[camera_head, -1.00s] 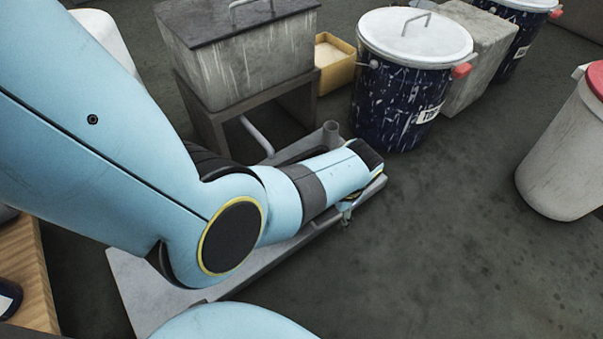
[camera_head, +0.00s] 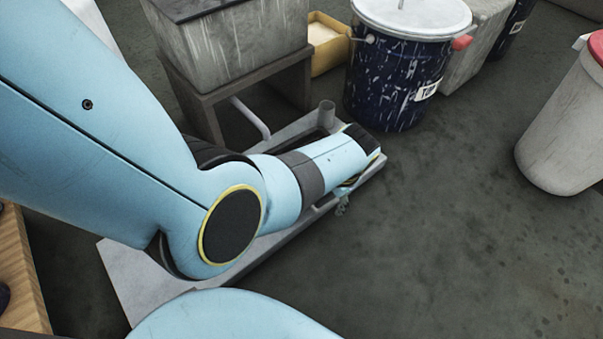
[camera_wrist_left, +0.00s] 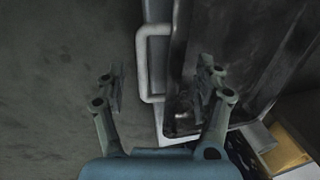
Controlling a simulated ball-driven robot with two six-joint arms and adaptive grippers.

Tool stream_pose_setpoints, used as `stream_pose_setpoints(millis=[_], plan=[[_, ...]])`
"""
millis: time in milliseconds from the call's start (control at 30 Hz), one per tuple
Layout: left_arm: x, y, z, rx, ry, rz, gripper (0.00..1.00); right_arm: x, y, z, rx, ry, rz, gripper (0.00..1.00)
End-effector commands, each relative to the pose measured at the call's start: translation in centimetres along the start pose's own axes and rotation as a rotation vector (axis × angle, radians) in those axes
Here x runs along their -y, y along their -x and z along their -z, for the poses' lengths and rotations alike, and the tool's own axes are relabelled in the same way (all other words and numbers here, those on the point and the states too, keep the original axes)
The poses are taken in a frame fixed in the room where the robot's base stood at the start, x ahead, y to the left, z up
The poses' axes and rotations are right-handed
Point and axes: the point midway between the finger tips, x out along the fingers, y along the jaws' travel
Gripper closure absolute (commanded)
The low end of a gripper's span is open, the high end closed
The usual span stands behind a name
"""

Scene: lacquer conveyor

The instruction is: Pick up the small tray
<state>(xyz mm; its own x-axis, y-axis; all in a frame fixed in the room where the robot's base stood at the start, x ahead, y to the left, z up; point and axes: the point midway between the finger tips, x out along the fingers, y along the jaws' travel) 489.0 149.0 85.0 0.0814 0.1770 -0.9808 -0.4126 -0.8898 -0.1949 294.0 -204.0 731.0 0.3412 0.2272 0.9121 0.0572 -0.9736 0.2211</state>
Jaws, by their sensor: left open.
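In the left wrist view, a dark-insided tray (camera_wrist_left: 235,60) with a pale grey loop handle (camera_wrist_left: 143,62) on its near side lies below my left gripper (camera_wrist_left: 160,88). The gripper is open, with one finger on each side of the handle's line. I cannot tell whether either finger touches it. In the head view, my left forearm covers much of a low grey platform (camera_head: 140,275), and the tray is mostly hidden there. Only a bit of the left gripper (camera_head: 342,203) shows past the wrist. My right gripper is not in view.
A weathered grey tank (camera_head: 240,50) on a stand is behind the platform. A yellow box (camera_head: 328,45) and a dark blue drum (camera_head: 395,85) with a white lid are beside it. A grey bin (camera_head: 565,140) stands at the right. The floor (camera_head: 440,240) between is clear.

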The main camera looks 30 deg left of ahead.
Motion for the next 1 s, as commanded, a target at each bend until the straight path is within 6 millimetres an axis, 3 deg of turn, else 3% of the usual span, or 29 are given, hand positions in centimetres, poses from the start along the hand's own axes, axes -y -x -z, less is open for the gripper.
stream_pose_setpoints(millis=[100, 633, 1000], plan=[[0.01, 0.04, 0.04, -0.001, 0.0, 0.0, 0.32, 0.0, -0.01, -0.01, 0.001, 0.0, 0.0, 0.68], [0.02, 0.02, 0.0, 0.0, 0.0, 0.0, 1.0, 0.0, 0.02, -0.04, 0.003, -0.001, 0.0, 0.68], [0.09, 0.14, 0.0, -0.001, 0.0, 0.001, 1.0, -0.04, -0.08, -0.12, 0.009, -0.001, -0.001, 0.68]])
